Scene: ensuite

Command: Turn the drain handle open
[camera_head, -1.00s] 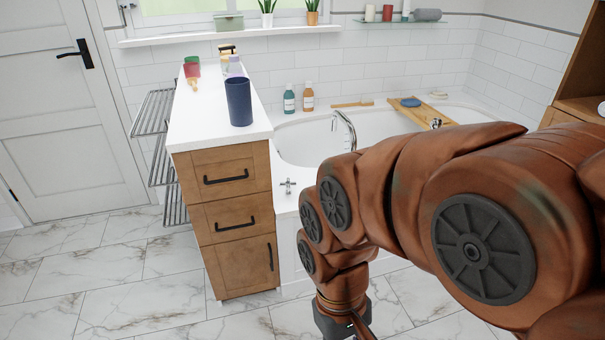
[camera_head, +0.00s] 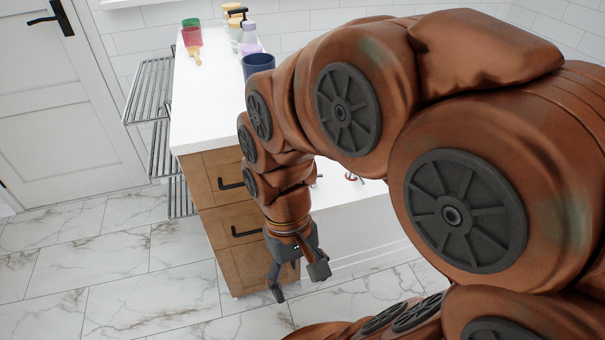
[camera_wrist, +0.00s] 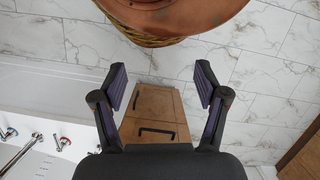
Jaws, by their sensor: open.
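My gripper (camera_head: 298,281) hangs low in front of the wooden drawer cabinet, with its fingers apart and nothing between them. In the wrist view its two fingers (camera_wrist: 160,70) frame the cabinet front. A small metal handle (camera_head: 352,177) shows on the white tub ledge, right of my forearm and apart from the gripper. In the wrist view a cross-shaped handle (camera_wrist: 62,141) stands at the left, beside a long spout (camera_wrist: 20,155) and another handle (camera_wrist: 8,132). I cannot tell which of these is the drain handle. My arm hides most of the bathtub in the head view.
The cabinet (camera_head: 225,185) has dark bar pulls and a white top holding a dark blue cup (camera_head: 258,66) and several bottles (camera_head: 243,35). A wire rack (camera_head: 152,95) stands on its left. Marble floor (camera_head: 130,265) is clear at the front left.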

